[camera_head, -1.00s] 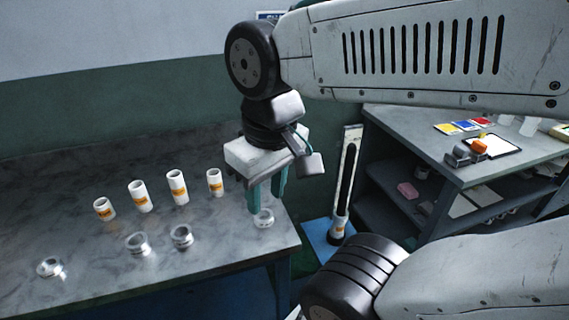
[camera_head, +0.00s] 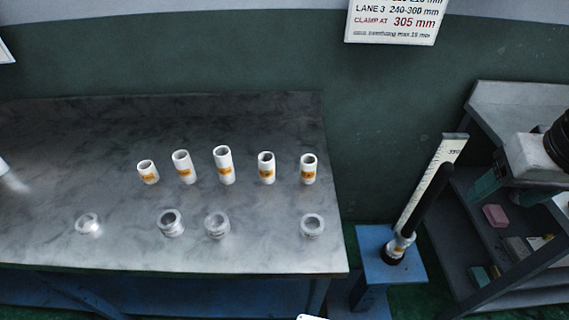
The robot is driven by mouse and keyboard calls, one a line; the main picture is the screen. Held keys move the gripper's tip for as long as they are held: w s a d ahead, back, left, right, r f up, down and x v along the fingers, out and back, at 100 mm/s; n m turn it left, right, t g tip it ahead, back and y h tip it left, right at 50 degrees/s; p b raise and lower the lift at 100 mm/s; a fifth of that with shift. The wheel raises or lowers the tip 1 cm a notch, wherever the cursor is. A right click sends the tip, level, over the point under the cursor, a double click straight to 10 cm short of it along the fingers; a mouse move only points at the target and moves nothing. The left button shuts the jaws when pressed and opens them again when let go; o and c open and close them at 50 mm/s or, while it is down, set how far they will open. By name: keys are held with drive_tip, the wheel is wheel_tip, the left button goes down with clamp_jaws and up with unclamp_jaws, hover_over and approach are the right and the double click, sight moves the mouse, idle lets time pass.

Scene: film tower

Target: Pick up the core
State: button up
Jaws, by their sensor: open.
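Several white cores with orange labels stand upright in a row on the grey table (camera_head: 60,150). The leftmost and shortest is one core (camera_head: 148,172), the tallest is the middle core (camera_head: 223,166), and the rightmost is another core (camera_head: 308,170). Another labelled white piece (camera_head: 399,246) sits low around a black post (camera_head: 430,198) on a blue stand. My gripper (camera_head: 523,197) is at the right edge, open, its teal fingers apart with no core seen between them. It is well away from the row, in front of the shelf unit.
Several metallic rings, one at the right (camera_head: 312,226), lie along the table's front. A white scale (camera_head: 432,180) rises beside the post on the blue stand (camera_head: 370,265). A wall sign (camera_head: 393,20) reads "CLAMP AT 305 mm". A shelf unit (camera_head: 515,98) stands at right.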

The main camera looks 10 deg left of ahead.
drive_tip(key=w+a+f+n+t+y, duration=0.25)
drive_tip(key=w+a+f, duration=0.25)
drive_tip(key=w+a, duration=0.6)
drive_tip(key=n+t+y, duration=0.4)
drive_tip(key=n+y, duration=0.2)
drive_tip(key=y, duration=0.2)
approach(262, 156)
drive_tip(key=w+a, duration=0.1)
drive_tip(key=a, duration=0.1)
drive_tip(key=shift+h, duration=0.25)
drive_tip(key=x, duration=0.8)
drive_tip(key=shift+w+d+f, duration=0.15)
drive_tip(key=shift+d, duration=0.15)
drive_tip(key=c, duration=1.1)
